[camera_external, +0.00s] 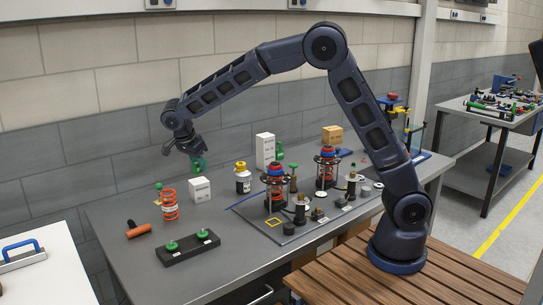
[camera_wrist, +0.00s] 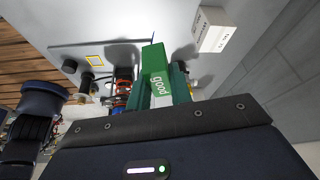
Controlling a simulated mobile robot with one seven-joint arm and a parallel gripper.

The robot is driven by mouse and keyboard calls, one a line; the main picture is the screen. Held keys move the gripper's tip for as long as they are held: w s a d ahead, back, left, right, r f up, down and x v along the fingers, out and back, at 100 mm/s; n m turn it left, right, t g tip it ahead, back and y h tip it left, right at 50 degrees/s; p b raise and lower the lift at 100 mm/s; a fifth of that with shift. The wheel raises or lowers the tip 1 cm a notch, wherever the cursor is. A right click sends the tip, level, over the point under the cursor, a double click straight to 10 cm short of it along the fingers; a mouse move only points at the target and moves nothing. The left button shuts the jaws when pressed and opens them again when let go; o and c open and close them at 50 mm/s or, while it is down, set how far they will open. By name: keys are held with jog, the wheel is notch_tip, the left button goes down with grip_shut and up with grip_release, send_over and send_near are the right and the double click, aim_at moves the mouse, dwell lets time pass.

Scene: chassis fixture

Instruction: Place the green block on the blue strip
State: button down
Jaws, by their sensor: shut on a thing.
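The green block (camera_external: 199,165) is held in my gripper (camera_external: 194,155), in the air above the left back part of the grey table. In the wrist view the green block (camera_wrist: 155,62), with white lettering on one side, sits between the two fingers of my gripper (camera_wrist: 160,88). The fingers are shut on it. A thin blue strip (camera_external: 244,200) lies flat on the table in the external view, to the right of and below the held block.
A small white box (camera_external: 199,189) and a yellow-capped bottle (camera_external: 243,181) stand near the held block. An orange spring (camera_external: 169,206) stands to the left.

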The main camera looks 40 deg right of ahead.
jog(key=shift+r, duration=0.45)
jog(key=w+d+r, duration=0.1)
jog(key=w+d, duration=0.5)
jog(key=d, duration=0.7)
jog(key=w+d+m, duration=0.1)
jog(key=w+d, duration=0.5)
jog(key=d, duration=0.7)
jog(key=w+d+r, duration=0.1)
jog(key=w+d, duration=0.5)
jog(key=d, duration=0.6)
jog(key=s+d+r+m, duration=0.1)
jog(key=s+d, duration=0.2)
jog(key=d, duration=1.3)
jog(key=s+d+r+g, duration=0.1)
jog(key=s+d, duration=0.1)
jog(key=d, duration=1.3)
jog(key=s+d+r+m, duration=0.1)
jog(key=s+d, duration=0.2)
jog(key=d, duration=1.3)
notch_tip(320, 180, down, 20)
jog(key=shift+f, duration=0.1)
